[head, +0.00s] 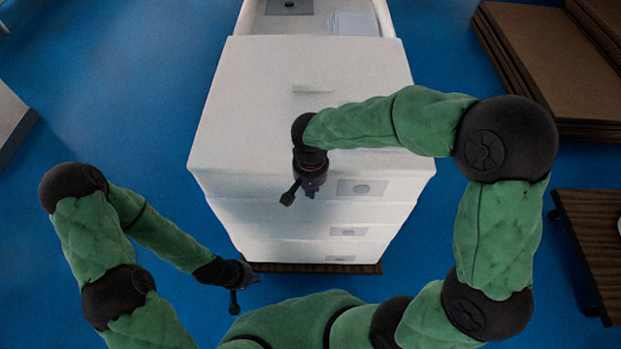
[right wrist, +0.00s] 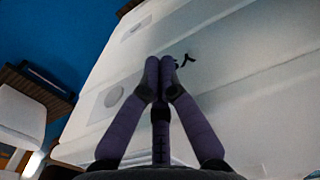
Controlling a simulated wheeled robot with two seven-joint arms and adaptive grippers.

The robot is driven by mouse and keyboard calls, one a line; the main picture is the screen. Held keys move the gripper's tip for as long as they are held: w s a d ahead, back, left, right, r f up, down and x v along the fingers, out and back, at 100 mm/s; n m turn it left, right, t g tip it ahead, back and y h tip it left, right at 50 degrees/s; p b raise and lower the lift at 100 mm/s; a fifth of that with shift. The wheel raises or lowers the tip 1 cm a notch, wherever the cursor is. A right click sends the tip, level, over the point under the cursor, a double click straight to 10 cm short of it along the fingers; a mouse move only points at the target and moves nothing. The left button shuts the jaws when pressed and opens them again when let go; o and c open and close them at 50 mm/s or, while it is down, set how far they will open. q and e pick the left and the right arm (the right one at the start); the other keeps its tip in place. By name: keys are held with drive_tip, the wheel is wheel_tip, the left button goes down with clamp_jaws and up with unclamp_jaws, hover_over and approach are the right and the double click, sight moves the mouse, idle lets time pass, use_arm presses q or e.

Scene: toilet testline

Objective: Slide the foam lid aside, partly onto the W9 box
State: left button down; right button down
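The white foam lid (head: 265,75) lies flat as the top of a white foam stack, with a shallow slot near its middle. Behind it is an open white box (head: 385,15) holding a pale blue item and a grey one; no W9 marking is readable. My right gripper (head: 302,192) hangs at the front edge of the lid, empty. In the right wrist view its fingers (right wrist: 160,75) meet at the tips before the white foam; contact cannot be told. My left gripper (head: 236,295) is low at the stack's front left, apart from it; its fingers are too small to read.
The stack's front has several grey labels (head: 348,231) and stands on a dark pallet (head: 320,268). Brown sheets (head: 550,60) are piled at the back right, and a dark pallet (head: 590,235) lies right. A pale object (head: 10,115) is at left. Blue floor between is clear.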

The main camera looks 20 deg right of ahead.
drive_tip(key=shift+w+d+r, duration=0.1)
drive_tip(key=shift+w+d, duration=0.2)
drive_tip(key=shift+w, duration=0.7)
drive_tip(key=shift+w+d, duration=0.25)
drive_tip(key=shift+w, duration=0.7)
